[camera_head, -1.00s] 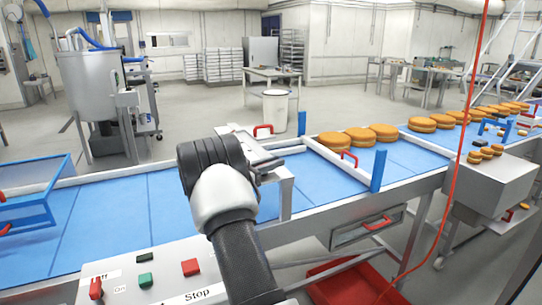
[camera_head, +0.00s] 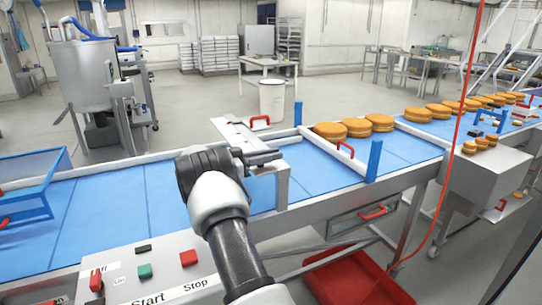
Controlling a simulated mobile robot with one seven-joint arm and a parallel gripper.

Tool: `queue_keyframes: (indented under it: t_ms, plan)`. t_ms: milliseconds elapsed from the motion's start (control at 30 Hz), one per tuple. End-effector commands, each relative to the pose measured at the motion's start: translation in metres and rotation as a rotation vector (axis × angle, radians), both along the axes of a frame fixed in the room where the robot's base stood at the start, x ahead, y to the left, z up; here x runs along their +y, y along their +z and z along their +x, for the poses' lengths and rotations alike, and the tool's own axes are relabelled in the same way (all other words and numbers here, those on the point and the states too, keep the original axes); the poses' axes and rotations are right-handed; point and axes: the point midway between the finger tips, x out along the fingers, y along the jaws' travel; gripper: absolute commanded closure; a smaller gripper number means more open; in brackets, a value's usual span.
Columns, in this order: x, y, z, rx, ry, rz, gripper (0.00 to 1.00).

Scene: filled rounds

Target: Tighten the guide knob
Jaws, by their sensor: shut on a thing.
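My gripper (camera_head: 262,157) is above the near side of the blue conveyor belt (camera_head: 118,213), beside a grey metal bracket (camera_head: 284,186). Its dark fingers point right and are shut. What lies between them is hidden, and I cannot make out the guide knob as a separate shape; the fingers are where it would be, by the guide rail. The white guide rail (camera_head: 335,152) runs across the belt just right of the fingers, with a blue post (camera_head: 374,160) at its near end and another blue post (camera_head: 298,113) at its far end.
Round filled cakes (camera_head: 381,123) stand in a row on the belt at right. A control panel (camera_head: 120,268) with start and stop buttons is at front left. A red cable (camera_head: 462,110) hangs at right. A red tray (camera_head: 362,278) is below the belt.

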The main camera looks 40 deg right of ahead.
Motion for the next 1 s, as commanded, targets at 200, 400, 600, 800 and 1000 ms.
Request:
queue_keyframes:
  t_ms: [200,400,600,800,1000]
  plan:
    - [-0.001,0.001,0.0,-0.001,-0.001,-0.002,0.66]
    - [0.0,0.001,0.0,-0.001,0.0,-0.001,0.66]
    - [0.016,0.0,0.005,-0.001,0.002,-0.001,0.66]
    - [0.06,0.0,0.016,-0.001,0.003,0.0,0.66]
    - [0.108,0.0,0.028,-0.002,0.003,-0.001,0.66]
